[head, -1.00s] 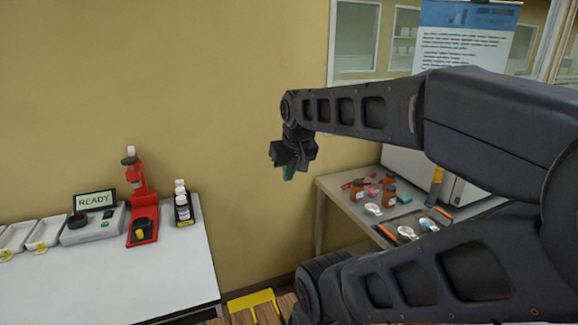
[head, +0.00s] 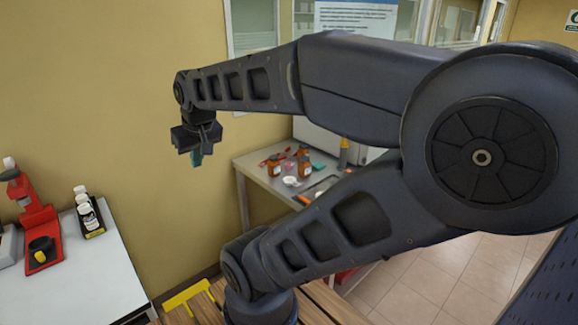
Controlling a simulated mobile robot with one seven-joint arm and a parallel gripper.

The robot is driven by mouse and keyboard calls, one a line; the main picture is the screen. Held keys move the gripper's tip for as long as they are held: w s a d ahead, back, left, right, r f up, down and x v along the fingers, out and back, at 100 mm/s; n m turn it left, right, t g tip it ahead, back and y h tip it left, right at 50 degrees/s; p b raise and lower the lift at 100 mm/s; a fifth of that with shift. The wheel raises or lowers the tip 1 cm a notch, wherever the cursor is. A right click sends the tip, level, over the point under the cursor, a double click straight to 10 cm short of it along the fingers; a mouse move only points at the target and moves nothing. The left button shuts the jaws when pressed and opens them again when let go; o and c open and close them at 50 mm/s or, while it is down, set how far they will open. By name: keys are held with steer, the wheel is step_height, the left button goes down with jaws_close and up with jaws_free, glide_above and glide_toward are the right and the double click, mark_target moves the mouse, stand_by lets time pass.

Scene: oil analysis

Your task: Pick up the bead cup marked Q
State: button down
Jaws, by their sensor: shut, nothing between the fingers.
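I cannot make out a cup marked Q. A small white round item (head: 290,181), which may be a cup, sits on the grey side table (head: 246,170), and no letter on it is readable. My gripper (head: 196,159) hangs down at the end of my raised arm, in front of the yellow wall and left of the side table in the picture. Its teal fingertips are shut with nothing in them. It appears apart from all objects. My own arm hides part of the side table's right side.
Brown bottles (head: 304,165), a small pink item (head: 289,167) and a teal block (head: 318,167) stand on the side table. At left, a white table (head: 100,265) holds a red stand (head: 40,220) and a black rack (head: 92,225) with white-capped bottles. A yellow piece (head: 188,295) lies low between the tables.

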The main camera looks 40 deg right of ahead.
steer(key=c, duration=2.2)
jaws_free()
steer(key=c, duration=0.6)
jaws_free()
steer(key=shift+w, duration=0.1)
